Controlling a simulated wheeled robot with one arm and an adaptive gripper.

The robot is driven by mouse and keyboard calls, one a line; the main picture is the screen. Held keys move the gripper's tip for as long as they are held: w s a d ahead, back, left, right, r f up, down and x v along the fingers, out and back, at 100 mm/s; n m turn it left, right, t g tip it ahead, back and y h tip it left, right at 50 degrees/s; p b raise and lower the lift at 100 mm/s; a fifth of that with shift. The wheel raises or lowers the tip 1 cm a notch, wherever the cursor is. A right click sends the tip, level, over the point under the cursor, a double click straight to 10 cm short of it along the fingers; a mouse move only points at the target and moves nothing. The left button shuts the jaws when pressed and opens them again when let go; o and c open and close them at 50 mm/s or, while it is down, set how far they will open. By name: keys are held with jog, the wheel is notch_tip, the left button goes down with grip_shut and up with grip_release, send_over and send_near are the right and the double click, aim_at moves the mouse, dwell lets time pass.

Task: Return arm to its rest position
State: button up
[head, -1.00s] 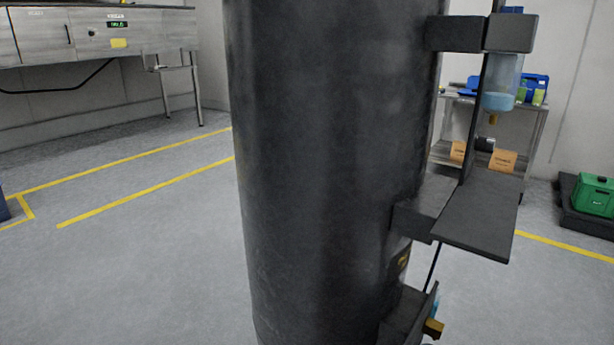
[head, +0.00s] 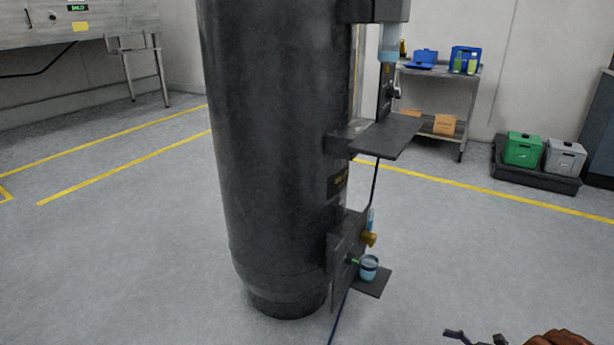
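Dark jointed metal parts at the bottom right edge of the head view look like my gripper (head: 477,338). Only a small piece shows, cut off by the frame, so its opening and any contents are hidden. A reddish-brown part (head: 560,339) shows beside it, also cut off. The gripper appears right of and apart from the large black cylinder (head: 275,150) with side brackets. The rest of my arm is out of view.
The cylinder carries a clear vessel of blue liquid (head: 390,43), a flat shelf (head: 390,136), a brass nozzle (head: 370,239) and a small blue cup (head: 369,267). A cart (head: 462,130) and green box (head: 522,149) stand behind. Floor right of the cylinder looks clear.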

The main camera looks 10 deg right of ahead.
jog(key=w+a+r+n+g+p, duration=0.2)
jog(key=a+r+n+g+p, duration=0.3)
jog(key=r, duration=0.6)
jog(key=w+a+r+n+g+h+p, duration=0.15)
jog(key=a+r+p, duration=0.25)
jog(key=a+r, duration=0.55)
jog(key=w+a+r+n+g+y+p, duration=0.1)
jog(key=w+a+r+n+g+p, duration=0.25)
jog(key=r, duration=0.95)
jog(key=s+a+r+n+g+h+p, duration=0.1)
jog(key=s+a+r+n+h+p, duration=0.2)
jog(key=s+a+r+p, duration=0.35)
jog(key=s+a+r+n+g+h+p, duration=0.1)
jog(key=s+a+r+n+h+p, duration=0.2)
jog(key=r, duration=0.7)
jog(key=s+a+r+n+g+h+p, duration=0.25)
jog(key=s+a+r+p, duration=0.35)
jog(key=r, duration=0.3)
jog(key=s+d+r+n+t+h+p, duration=0.2)
jog(key=s+r+n+h+p, duration=0.3)
jog(key=s+r+p, duration=0.5)
jog(key=s+r+t+h, duration=0.1)
jog(key=s+r, duration=0.1)
jog(key=s, duration=0.3)
jog(key=shift+s+d+p, duration=0.2)
jog(key=shift+d+p, duration=0.2)
jog(key=shift+t, duration=0.25)
jog(key=shift+c, duration=0.4)
